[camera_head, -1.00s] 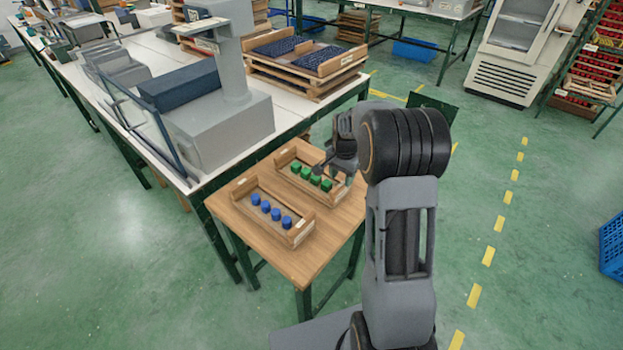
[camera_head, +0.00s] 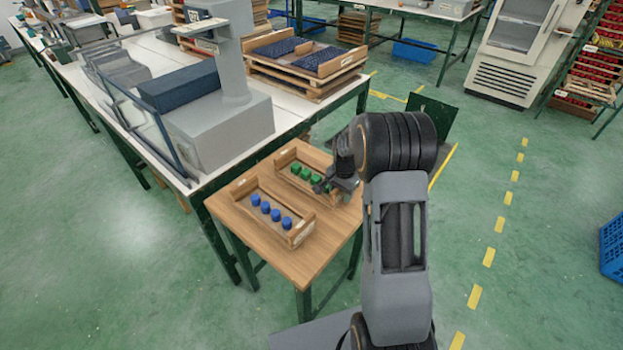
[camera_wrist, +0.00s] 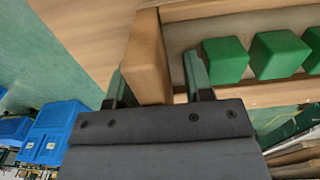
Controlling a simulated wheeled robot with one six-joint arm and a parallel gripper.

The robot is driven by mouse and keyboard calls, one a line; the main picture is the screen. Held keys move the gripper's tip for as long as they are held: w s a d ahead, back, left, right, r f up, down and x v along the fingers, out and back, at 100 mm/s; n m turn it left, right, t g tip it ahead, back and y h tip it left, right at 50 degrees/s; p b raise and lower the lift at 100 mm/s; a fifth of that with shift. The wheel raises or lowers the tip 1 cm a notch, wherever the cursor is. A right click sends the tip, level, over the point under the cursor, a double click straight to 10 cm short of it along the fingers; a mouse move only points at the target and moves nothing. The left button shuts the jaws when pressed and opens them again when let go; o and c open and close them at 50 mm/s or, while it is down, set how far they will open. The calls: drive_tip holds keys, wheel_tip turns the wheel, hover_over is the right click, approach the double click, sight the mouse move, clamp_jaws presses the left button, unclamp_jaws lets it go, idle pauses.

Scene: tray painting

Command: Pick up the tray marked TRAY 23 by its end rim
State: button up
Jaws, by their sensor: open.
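A wooden tray with several green cubes (camera_head: 285,154) lies at the back of the small wooden table (camera_head: 300,268). A second wooden tray with several blue pieces (camera_head: 302,232) lies in front of it. The tray labels are too small to read, so I cannot tell which is TRAY 23. My gripper (camera_head: 332,186) is at the right end of the green-cube tray and partly hides it. In the wrist view, the open fingers (camera_wrist: 156,68) stand on either side of that tray's end wall (camera_wrist: 148,52), with the right finger inside beside the green cubes (camera_wrist: 226,60).
A long white table with a grey machine (camera_head: 220,130) and stacked wooden trays (camera_head: 305,75) stands behind the small table. A blue crate (camera_head: 612,245) is on the floor at far right.

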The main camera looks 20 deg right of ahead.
drive_tip(key=shift+f, duration=0.1)
drive_tip(key=shift+c, duration=0.2)
clamp_jaws()
